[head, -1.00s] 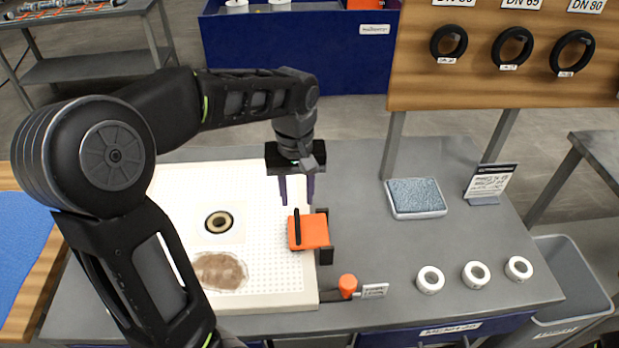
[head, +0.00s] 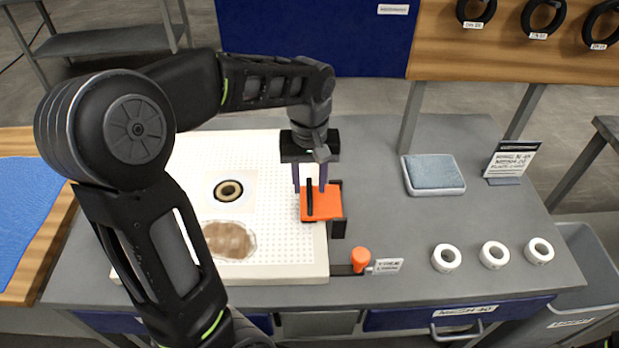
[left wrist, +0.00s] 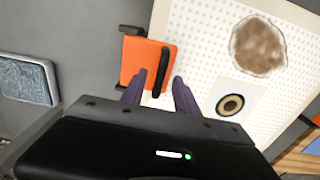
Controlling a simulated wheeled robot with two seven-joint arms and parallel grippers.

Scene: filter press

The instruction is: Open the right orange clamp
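The right orange clamp (head: 325,202) sits at the right edge of the white perforated filter plate (head: 290,240), its orange face lying flat with a black bar handle standing on it. My left gripper (head: 309,186) points down at the clamp's far side, with its two purple fingers apart and nothing between them but the view of the handle. In the left wrist view the orange clamp (left wrist: 146,66) and its handle (left wrist: 163,70) lie just beyond the open fingertips (left wrist: 157,85). I cannot tell whether the fingers touch the clamp. My right gripper is not seen.
The plate bears a dark ring port (head: 228,190) and a brown stain (head: 229,239). An orange knob (head: 361,259) stands at the plate's front right corner. A blue sponge (head: 434,173) and several white rings (head: 446,257) lie on the grey table to the right.

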